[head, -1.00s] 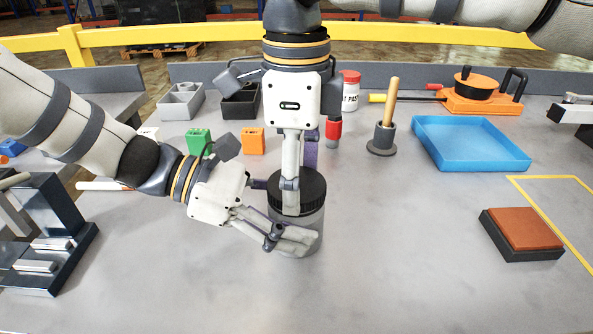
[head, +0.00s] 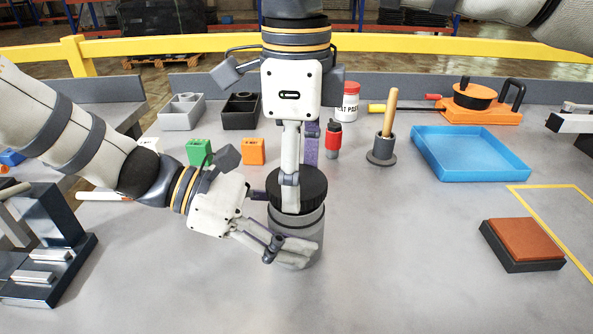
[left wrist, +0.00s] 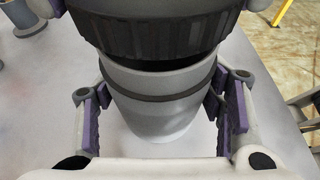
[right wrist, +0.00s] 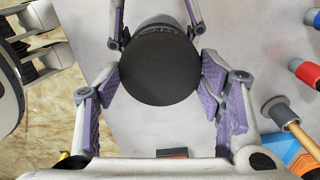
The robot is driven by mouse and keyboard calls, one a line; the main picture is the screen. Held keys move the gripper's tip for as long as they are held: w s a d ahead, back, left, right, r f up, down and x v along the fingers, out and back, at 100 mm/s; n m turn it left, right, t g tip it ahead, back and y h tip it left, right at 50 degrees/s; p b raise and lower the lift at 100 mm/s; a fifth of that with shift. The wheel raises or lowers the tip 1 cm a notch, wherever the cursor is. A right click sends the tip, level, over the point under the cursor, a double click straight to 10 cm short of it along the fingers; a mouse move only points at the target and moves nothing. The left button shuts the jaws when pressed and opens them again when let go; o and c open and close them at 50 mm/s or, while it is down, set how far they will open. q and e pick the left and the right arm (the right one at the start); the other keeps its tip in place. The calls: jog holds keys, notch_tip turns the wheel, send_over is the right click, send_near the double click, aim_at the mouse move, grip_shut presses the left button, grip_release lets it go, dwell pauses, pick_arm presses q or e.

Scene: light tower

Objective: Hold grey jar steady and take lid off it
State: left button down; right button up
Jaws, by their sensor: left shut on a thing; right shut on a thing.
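The grey jar (head: 310,228) stands on the table in the middle of the head view. Its black ribbed lid (head: 313,186) is above the jar's mouth. My left gripper (head: 292,252) is shut around the jar's body from the left. My right gripper (head: 289,197) points down from above and is shut on the lid. The left wrist view shows the jar (left wrist: 150,110) between the finger pads and a dark band under the lid (left wrist: 155,33). In the right wrist view the lid's round top (right wrist: 160,68) lies between the pads.
A blue tray (head: 470,152) and a brown-topped block (head: 521,240) are at right. The table front is clear.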

pick_arm(q)
jog(key=shift+f, duration=0.1)
pick_arm(e)
jog(key=shift+r, duration=2)
pick_arm(q)
jog(key=shift+c, duration=1.7)
grip_release()
